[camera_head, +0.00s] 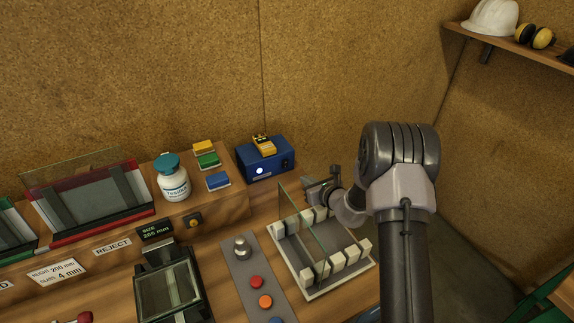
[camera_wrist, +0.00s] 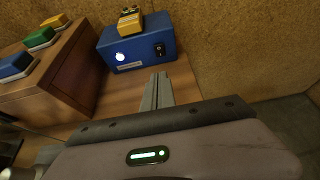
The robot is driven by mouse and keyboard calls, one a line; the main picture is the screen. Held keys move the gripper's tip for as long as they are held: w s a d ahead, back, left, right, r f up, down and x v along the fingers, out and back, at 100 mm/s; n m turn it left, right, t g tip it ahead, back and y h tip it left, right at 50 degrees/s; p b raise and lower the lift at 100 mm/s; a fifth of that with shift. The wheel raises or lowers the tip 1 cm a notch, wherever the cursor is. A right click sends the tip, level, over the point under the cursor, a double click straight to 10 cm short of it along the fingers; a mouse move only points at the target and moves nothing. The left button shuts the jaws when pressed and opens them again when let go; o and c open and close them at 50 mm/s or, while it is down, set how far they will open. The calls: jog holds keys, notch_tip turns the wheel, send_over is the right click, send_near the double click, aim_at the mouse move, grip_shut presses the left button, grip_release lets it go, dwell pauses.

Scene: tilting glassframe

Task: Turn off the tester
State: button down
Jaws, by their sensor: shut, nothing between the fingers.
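The tester is probably the blue box (camera_head: 267,164) at the back of the bench, with a yellow device (camera_head: 264,146) on top. In the wrist view the blue box (camera_wrist: 137,48) shows a lit white round lamp (camera_wrist: 120,57) on its front left and a black switch (camera_wrist: 159,49) on its front right. I cannot tell the switch's position. My gripper (camera_head: 309,183) is in front of the box, to its right in the head view. In the wrist view my gripper (camera_wrist: 158,78) is shut and empty, its fingertips pointing toward the box's front, apparently short of it.
A rack with white blocks (camera_head: 338,263) and an upright glass pane (camera_head: 303,233) stands below my gripper. A white bottle (camera_head: 172,182) and coloured blocks (camera_head: 207,160) sit on the raised shelf left of the box. A button panel (camera_head: 246,276) lies in front.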

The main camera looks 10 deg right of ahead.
jog(key=b, duration=0.2)
send_near(285, 161)
jog(key=f, duration=0.1)
jog(key=w+f, duration=0.1)
jog(key=f, duration=0.1)
jog(key=w+f, duration=0.1)
jog(key=shift+a+f, duration=0.3)
jog(key=shift+a, duration=0.05)
jog(key=w, duration=0.2)
jog(key=shift+w+a+r, duration=0.25)
jog(key=shift+a+r, duration=0.05)
jog(key=shift+a, duration=0.05)
jog(key=shift+w+a+r, duration=0.15)
jog(key=shift+w+a, duration=0.05)
jog(key=shift+w, duration=0.35)
jog(key=shift+b, duration=0.4)
jog(key=shift+w+a+b, duration=0.1)
jog(key=shift+w+b, duration=0.3)
jog(key=shift+b, duration=0.35)
jog(key=shift+r+p, duration=0.25)
jog(key=shift+p, duration=0.05)
jog(key=shift+r, duration=0.1)
